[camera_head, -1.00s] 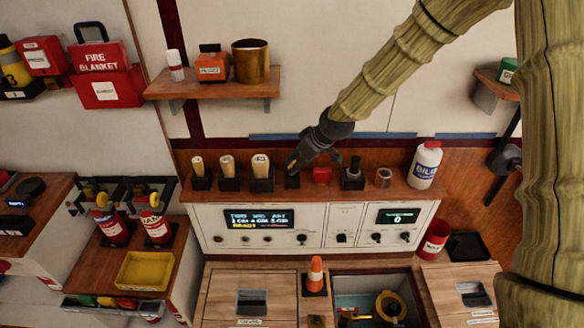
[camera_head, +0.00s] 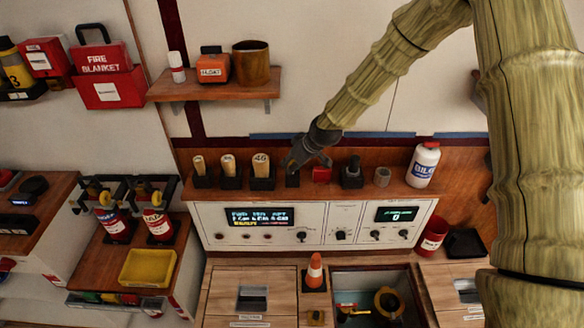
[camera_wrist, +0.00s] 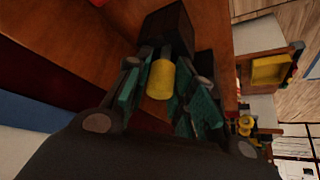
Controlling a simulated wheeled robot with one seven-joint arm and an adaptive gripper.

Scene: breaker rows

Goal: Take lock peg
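A yellow cylinder (camera_wrist: 160,80), which looks like the lock peg, sits between my gripper's fingers in the wrist view. It stands at a black holder block (camera_wrist: 170,30). My gripper (camera_wrist: 165,98) is around it with its two greenish finger pads spread, and small gaps show between pads and cylinder. In the head view my gripper (camera_head: 294,166) is over a black holder (camera_head: 292,181) on the wooden shelf; the fingers hide the peg there. Contact cannot be made out.
Several labelled light pegs (camera_head: 228,165) stand in black holders just left of my gripper. A red block (camera_head: 322,174), a dark knobbed item (camera_head: 352,172), a grey ring (camera_head: 382,176) and a white bottle (camera_head: 424,165) stand to the right. A control panel (camera_head: 315,223) is below.

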